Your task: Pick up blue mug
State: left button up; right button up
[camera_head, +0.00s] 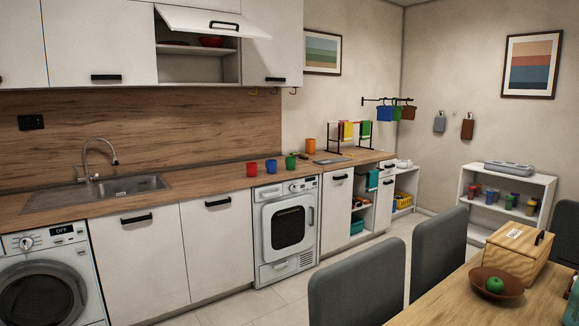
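The blue mug (271,166) stands upright on the wooden countertop (215,177), near its front edge and above the white front-loading machine. It is between a red mug (252,169) on its left and a green mug (291,162) on its right, with small gaps. Its handle cannot be made out at this size. Neither of my grippers shows in the head view.
An orange cup (310,146) stands farther back. A steel sink (110,190) is to the left. An upper cabinet flap (210,21) is raised. Grey chairs (358,283) and a table with a wooden box (516,254) and bowl (497,283) are at the right. Floor shows before the cabinets.

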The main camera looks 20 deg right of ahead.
aim_at(270, 165)
jog(key=i+j, duration=0.35)
jog(key=i, duration=0.2)
jog(key=i+j, duration=0.35)
jog(key=i, duration=0.2)
jog(key=i+j, duration=0.35)
jog(key=i, duration=0.2)
jog(key=i+l, duration=0.25)
jog(key=i, duration=0.2)
jog(key=i+l+u, duration=0.1)
jog(key=i+l, duration=0.15)
jog(key=i, duration=0.2)
jog(key=i+l, duration=0.3)
jog(key=i, duration=0.15)
jog(key=i+l, duration=0.25)
jog(key=i, duration=0.2)
jog(key=i+u, duration=0.05)
